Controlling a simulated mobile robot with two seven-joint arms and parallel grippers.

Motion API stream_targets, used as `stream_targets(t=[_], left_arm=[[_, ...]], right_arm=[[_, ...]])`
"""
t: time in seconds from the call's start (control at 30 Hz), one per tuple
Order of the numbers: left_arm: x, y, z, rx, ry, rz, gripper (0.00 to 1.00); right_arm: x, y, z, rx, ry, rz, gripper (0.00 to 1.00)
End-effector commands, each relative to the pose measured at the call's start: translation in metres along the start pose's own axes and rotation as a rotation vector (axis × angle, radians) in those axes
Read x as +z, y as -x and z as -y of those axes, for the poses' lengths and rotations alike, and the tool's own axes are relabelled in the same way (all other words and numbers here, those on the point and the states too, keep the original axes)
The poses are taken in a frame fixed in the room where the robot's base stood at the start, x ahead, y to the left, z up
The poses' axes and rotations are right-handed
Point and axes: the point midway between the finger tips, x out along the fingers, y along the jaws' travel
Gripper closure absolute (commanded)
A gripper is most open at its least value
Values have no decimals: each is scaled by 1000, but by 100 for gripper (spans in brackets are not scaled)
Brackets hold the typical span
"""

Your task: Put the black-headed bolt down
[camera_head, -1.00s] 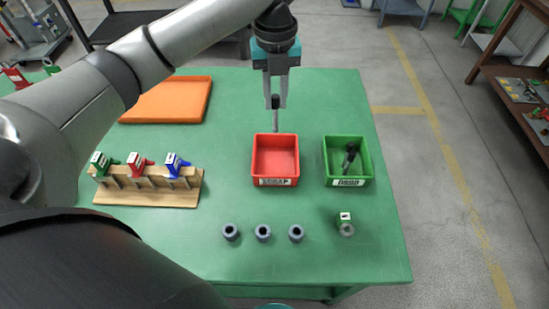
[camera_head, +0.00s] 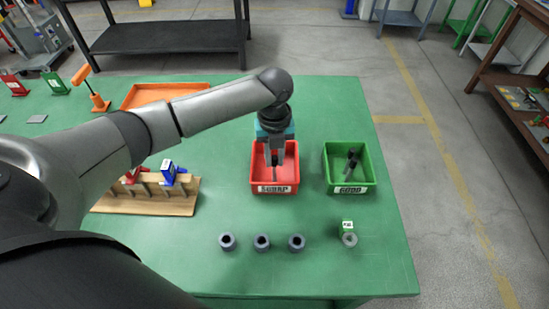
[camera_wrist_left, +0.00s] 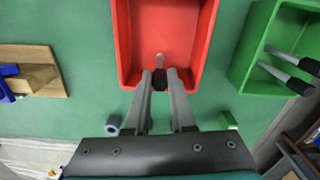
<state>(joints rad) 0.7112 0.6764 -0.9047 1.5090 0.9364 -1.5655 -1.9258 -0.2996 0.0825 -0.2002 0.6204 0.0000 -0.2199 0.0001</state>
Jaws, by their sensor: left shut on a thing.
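My left gripper (camera_head: 274,160) is over the red bin (camera_head: 256,187), which is labelled SCRAP. Its fingers are shut on the black-headed bolt (camera_head: 274,174), whose grey shank points down into the bin. In the left wrist view the bolt's black head (camera_wrist_left: 159,79) sits between the fingertips (camera_wrist_left: 160,76), over the near part of the red bin (camera_wrist_left: 203,45). I cannot tell whether the shank touches the bin floor. My right gripper is not in view.
A green bin (camera_head: 327,180) labelled GOOD stands to the right, with black-headed bolts (camera_wrist_left: 286,66) in it. A wooden rack (camera_head: 150,203) and an orange tray (camera_head: 135,98) are at left.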

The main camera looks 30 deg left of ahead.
Motion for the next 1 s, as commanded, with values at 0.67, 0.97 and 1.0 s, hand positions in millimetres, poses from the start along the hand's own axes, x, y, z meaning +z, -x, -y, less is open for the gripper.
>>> stream_targets(t=[0.67,0.97,1.0], left_arm=[[1,-5,0,-2,0,2,48],[1,-1,0,-2,0,3,48],[1,3,0,-2,0,3,48]], right_arm=[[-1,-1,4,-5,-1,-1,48],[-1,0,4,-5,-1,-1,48],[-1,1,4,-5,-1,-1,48]])
